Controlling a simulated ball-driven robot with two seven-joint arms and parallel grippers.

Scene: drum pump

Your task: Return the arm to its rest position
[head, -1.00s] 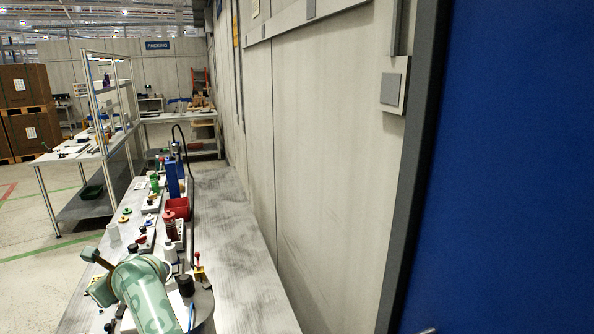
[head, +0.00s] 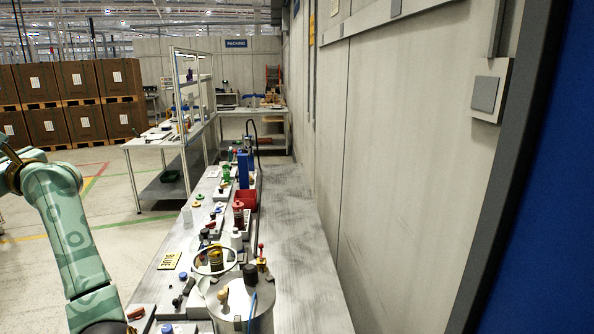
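One of my arms, green-patterned (head: 65,220), rises from the bottom left of the head view and bends at the left edge. It stands left of the workbench (head: 300,225), over the floor side, apart from the items on the bench. Its gripper does not show; the far part of the arm is cut off by the frame. The other arm is not in view. A metal drum (head: 262,318) stands at the near end of the bench, with a black cap and a tan-handled item on top.
The bench's right side is bare up to the wall (head: 400,170). A blue panel (head: 545,200) is close on the right. Floor is open at left.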

